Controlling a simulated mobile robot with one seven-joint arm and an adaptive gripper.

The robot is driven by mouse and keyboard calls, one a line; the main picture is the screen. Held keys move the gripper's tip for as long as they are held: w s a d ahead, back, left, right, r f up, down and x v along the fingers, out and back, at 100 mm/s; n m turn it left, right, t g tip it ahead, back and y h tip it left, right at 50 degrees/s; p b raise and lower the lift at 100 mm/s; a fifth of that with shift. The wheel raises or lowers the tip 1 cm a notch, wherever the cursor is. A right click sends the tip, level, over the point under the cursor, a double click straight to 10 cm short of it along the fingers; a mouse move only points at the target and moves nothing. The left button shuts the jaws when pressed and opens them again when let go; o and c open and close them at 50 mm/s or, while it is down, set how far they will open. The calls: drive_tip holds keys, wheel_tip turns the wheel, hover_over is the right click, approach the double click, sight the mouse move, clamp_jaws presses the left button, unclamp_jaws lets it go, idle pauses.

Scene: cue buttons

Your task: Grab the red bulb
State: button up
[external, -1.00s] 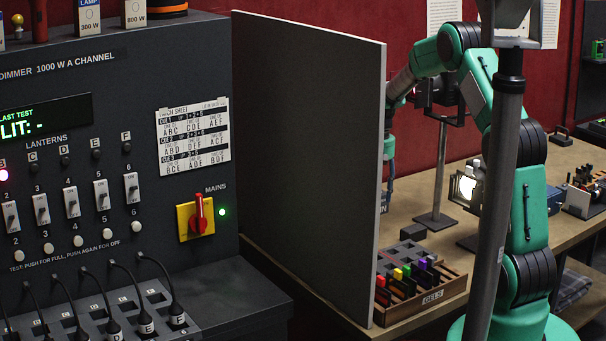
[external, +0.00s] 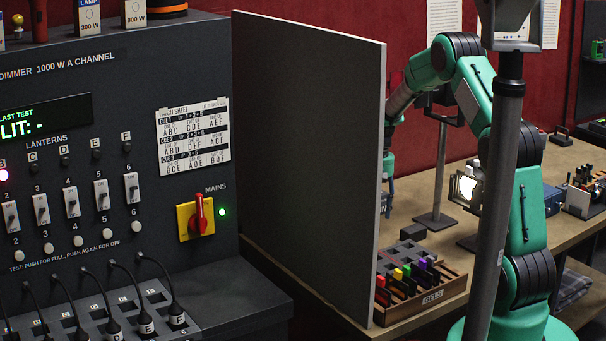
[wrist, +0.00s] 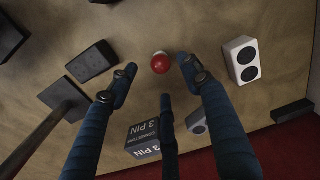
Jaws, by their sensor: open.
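The red bulb (wrist: 160,64) stands on the wooden tabletop in the wrist view, a round red ball with a pale part at its far side.
A dark block (wrist: 92,61), a white two-hole box (wrist: 242,60) and a 3 PIN box (wrist: 144,137) are near the bulb. A stand with a square base (wrist: 64,99) is at left. The grey partition (external: 310,160) and gel tray (external: 425,305) flank the bench.

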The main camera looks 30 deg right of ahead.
drive_tip(key=shift+f, duration=1.9)
drive_tip(key=shift+f, duration=0.1)
drive_tip(key=shift+f+b, duration=0.7)
drive_tip(key=shift+f, duration=1.85)
drive_tip(key=c, duration=1.1)
